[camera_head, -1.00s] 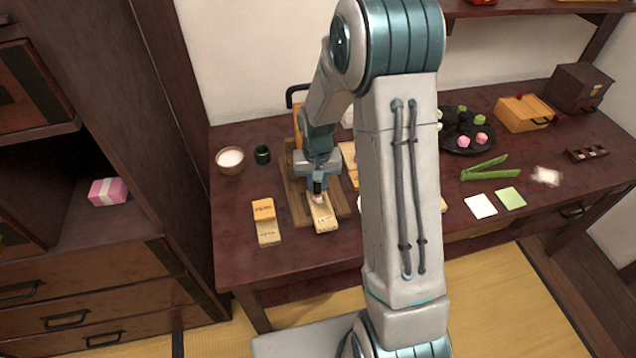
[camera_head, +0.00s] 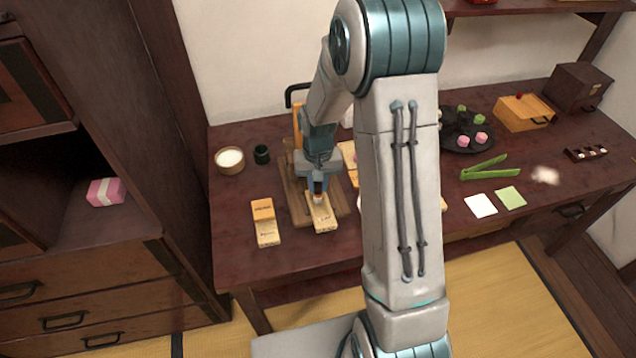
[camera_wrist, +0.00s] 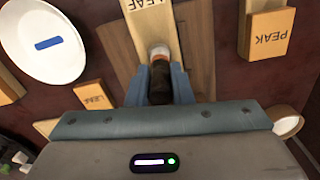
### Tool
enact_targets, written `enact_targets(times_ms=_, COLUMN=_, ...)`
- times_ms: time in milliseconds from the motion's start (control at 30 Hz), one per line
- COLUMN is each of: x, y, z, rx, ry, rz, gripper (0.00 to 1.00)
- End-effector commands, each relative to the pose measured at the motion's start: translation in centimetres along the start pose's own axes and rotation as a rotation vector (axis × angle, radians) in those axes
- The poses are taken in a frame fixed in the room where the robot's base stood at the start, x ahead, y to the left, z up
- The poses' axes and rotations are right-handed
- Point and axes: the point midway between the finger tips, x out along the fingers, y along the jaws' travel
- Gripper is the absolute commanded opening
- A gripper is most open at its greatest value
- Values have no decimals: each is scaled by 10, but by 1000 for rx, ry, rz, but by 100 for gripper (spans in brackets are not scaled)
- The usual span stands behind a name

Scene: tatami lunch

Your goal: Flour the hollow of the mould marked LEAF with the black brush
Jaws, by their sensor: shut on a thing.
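The wooden mould marked LEAF (camera_wrist: 151,22) lies on a brown wooden board (camera_wrist: 201,60); in the head view the mould (camera_head: 324,222) lies at the board's front. My gripper (camera_wrist: 160,88) is shut on the dark handle of the black brush (camera_wrist: 160,78). The brush's pale bristles point at the mould and overlap its face in the wrist view. I cannot tell whether they touch it. The mould's hollow cannot be made out; brush and gripper cover part of the mould. In the head view my gripper (camera_head: 318,188) is just behind the mould's near end.
The mould marked PEAK (camera_wrist: 267,35) lies beside the board. A bowl of white powder (camera_head: 230,158) and a dark green cup (camera_head: 262,154) stand behind left. A white plate (camera_wrist: 72,55) bears a blue strip. Green tongs (camera_head: 490,172) lie at right. My arm hides the table's middle.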

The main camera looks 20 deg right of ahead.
Motion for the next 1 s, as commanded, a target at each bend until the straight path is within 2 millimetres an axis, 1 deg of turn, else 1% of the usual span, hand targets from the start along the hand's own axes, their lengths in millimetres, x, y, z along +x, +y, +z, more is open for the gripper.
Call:
enact_targets(times_ms=267, x=-4, y=0, z=0, rx=0, ry=1, rz=0, gripper=0)
enact_targets(times_ms=1000, x=-63, y=0, z=0, rx=1, ry=1, rz=0, gripper=0)
